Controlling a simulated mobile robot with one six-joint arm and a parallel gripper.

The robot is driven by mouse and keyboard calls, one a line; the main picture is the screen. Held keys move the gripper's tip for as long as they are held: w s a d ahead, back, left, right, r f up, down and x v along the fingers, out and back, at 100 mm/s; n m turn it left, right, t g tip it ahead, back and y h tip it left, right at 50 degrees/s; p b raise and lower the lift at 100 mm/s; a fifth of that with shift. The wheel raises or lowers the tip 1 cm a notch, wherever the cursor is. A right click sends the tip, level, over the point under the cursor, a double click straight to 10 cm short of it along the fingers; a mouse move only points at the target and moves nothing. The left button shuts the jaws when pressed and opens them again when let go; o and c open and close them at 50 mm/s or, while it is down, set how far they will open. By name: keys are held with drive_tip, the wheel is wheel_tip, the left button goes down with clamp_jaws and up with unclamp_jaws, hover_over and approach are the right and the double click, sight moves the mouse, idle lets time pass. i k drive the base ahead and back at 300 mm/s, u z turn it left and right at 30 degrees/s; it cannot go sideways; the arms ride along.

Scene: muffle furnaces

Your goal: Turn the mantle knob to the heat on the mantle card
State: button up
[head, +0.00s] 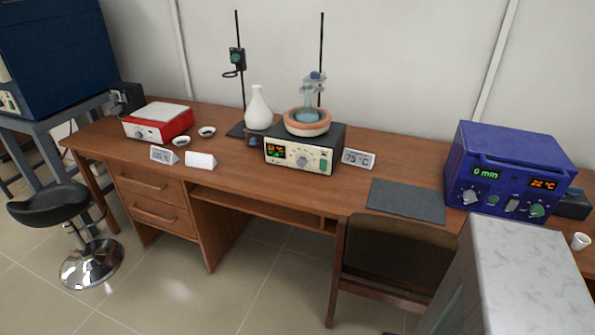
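The heating mantle (333,144) stands near the middle of the wooden desk. Its pale front panel has a small lit display (274,149) at the left, too small to read surely, and a round mantle knob (302,162) in the middle. A flask (312,98) sits in the orange-brown round bowl (297,126) on top. The mantle card (358,158) stands just right of the mantle and appears to read 75 °C. My gripper is not in view.
A blue furnace (520,150) with knobs and lit displays stands at the right. A red hotplate (158,122), small dishes and two cards stand left. A dark mat (406,201) lies on the desk. A chair (390,262) and a marble-topped block (522,262) stand in front; a stool (52,208) is left.

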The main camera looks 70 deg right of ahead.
sight(301, 161)
drive_tip(key=k, duration=1.25)
drive_tip(key=z, duration=0.25)
drive_tip(key=i, duration=0.55)
drive_tip(key=u, duration=0.05)
